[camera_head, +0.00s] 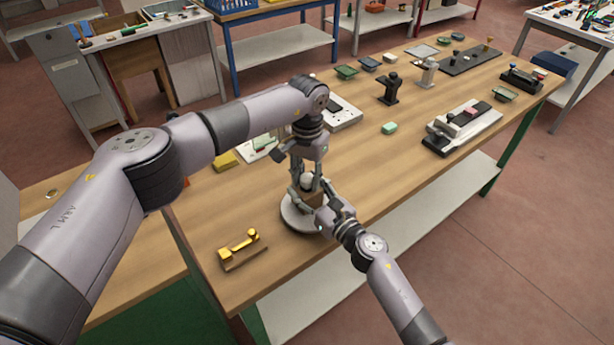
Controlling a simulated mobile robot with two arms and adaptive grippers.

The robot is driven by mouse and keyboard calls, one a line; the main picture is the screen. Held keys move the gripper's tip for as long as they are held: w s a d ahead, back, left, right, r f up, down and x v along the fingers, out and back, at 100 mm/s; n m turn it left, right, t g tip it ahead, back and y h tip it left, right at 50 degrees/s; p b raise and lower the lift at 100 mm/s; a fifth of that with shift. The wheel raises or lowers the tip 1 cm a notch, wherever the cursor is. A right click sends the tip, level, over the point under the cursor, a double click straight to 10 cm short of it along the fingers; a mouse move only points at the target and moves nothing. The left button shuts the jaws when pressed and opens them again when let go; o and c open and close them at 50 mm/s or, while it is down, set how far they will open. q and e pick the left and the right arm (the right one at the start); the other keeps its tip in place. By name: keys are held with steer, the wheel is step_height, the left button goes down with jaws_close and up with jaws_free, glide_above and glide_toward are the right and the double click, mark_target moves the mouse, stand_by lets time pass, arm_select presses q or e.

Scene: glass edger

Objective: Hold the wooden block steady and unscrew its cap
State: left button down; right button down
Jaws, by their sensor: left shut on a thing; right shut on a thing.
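The wooden block (312,201) stands upright on a round grey disc (291,219) near the front edge of the wooden table. A pale cap (307,180) shows at the top of the block. My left gripper (307,184) points down from above and is shut on the cap. My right gripper (318,203) comes in low from the front right and is shut on the block. The fingers of both grippers hide parts of the block and cap.
A brass fixture (240,250) lies at the front left of the table. A small green block (389,128) and a grey device with a pink piece (463,127) lie to the right. Black and grey stands (389,89) are farther back. The tabletop right of the disc is clear.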

arm_select(q)
steer(key=n, duration=0.6)
steer(key=shift+a+n, duration=0.1)
steer(key=shift+n, duration=0.2)
steer(key=c, duration=1.2)
jaws_free()
steer(key=shift+r, duration=0.1)
